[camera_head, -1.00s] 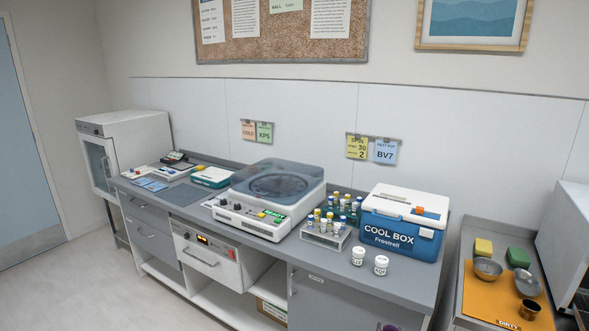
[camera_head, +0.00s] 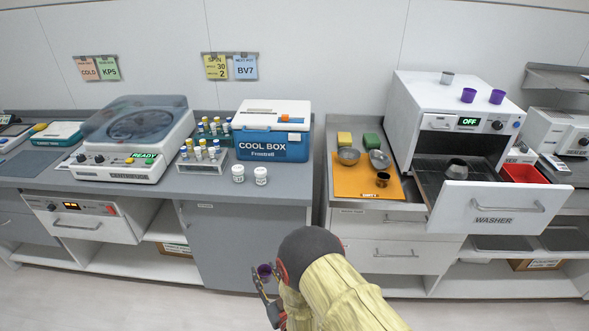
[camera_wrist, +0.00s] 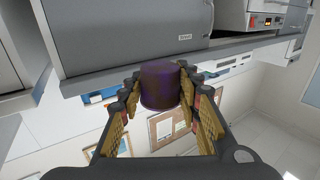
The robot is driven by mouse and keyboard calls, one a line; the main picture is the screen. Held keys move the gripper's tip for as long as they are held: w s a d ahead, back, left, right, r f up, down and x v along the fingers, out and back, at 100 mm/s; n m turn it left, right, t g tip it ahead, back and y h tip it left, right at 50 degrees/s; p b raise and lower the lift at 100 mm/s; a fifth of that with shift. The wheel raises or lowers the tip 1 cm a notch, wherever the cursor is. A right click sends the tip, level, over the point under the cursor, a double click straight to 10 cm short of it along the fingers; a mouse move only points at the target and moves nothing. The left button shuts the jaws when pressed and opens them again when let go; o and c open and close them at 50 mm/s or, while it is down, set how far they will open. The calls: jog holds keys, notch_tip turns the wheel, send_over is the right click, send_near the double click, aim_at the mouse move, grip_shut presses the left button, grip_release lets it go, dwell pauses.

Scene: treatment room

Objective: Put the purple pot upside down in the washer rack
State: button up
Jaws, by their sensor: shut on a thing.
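My gripper (camera_head: 268,290) is low in front of the grey counter cabinet. It is shut on a purple pot (camera_head: 265,270), which also shows between the fingers (camera_wrist: 160,85) in the wrist view, dark with purple patches. Which way its mouth faces is hard to tell. The white washer (camera_head: 440,105) stands at the right with its display reading OFF. Its drawer (camera_head: 490,208) is pulled open, and the dark rack (camera_head: 432,180) shows inside with a grey metal pot (camera_head: 456,168) on it. The held pot is well left of and below the rack.
Metal bowls and a dark cup (camera_head: 383,179) are on the orange mat (camera_head: 352,186) left of the drawer. A red bin (camera_head: 524,173) is right. The floor ahead is clear.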

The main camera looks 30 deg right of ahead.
jog(key=shift+d, duration=0.35)
jog(key=w+d+r+m+h+p, duration=0.1)
jog(key=d+r+h, duration=0.1)
jog(key=d+r, duration=0.3)
jog(key=w+d+r+m+h+p, duration=0.1)
jog(key=d+r+h, duration=0.1)
jog(key=d+r, duration=0.4)
jog(key=w+d+r+m+g+h+p, duration=0.1)
jog(key=d+r, duration=0.4)
jog(key=d, duration=0.2)
jog(key=shift+d+r+m+h, duration=0.25)
jog(key=shift+r+m+h, duration=0.05)
jog(key=shift+r+h, duration=0.1)
jog(key=s+d+r+m+g+h+p, duration=0.2)
jog(key=s+d+r+m+h, duration=0.15)
jog(key=d+r, duration=0.95)
jog(key=n+b, duration=0.1)
jog(key=b, duration=0.4)
send_over(350, 192)
notch_tip(350, 192, down, 14)
jog(key=shift+s+a+r, duration=0.1)
jog(key=shift+s+r, duration=0.05)
jog(key=shift+r, duration=0.1)
jog(key=shift+f+b, duration=0.5)
jog(key=shift+f, duration=1.05)
jog(key=shift+f, duration=0.1)
jog(key=o, duration=0.8)
